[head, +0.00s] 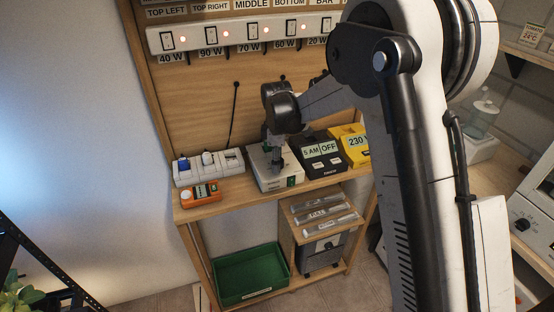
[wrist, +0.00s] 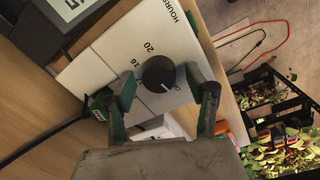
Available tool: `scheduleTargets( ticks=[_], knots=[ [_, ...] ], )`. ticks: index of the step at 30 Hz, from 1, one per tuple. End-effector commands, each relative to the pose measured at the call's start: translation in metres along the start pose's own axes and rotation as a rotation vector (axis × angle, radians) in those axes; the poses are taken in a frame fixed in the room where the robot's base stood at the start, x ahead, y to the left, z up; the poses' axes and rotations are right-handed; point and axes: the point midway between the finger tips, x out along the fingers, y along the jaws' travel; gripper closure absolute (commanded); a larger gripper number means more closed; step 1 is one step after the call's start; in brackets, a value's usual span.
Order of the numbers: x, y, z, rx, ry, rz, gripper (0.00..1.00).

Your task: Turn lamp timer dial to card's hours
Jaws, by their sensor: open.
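The lamp timer is a white box (head: 268,181) on the wooden bench in the head view. In the wrist view its white face (wrist: 135,38) carries the word HOURS and printed numbers, 20 and 16 among them. Its round black dial (wrist: 157,74) sits on that face. My gripper (wrist: 160,84) is open, with one green-tipped finger on each side of the dial; I cannot tell whether they touch it. In the head view my gripper (head: 274,152) is over the timer. The dial's setting is not clear.
A black unit (head: 321,153) reading 5 AM OFF and a yellow unit (head: 354,144) stand right of the timer. A white socket strip (head: 209,166) and an orange meter (head: 201,194) are left. A switch panel (head: 183,37) is above, a green tray (head: 250,274) below.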

Motion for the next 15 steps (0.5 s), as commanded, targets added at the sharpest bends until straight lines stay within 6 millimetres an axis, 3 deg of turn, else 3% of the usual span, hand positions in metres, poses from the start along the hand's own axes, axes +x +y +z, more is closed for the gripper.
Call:
scheduleTargets(
  ticks=[3, 12, 15],
  knots=[
    [-0.0001, 0.0000, 0.0000, 0.000, 0.000, 0.000, 0.52],
    [-0.0002, 0.0000, 0.0000, 0.000, 0.000, 0.000, 0.92],
    [-0.0002, 0.0000, 0.0000, 0.001, 0.000, 0.000, 0.94]
  ],
)
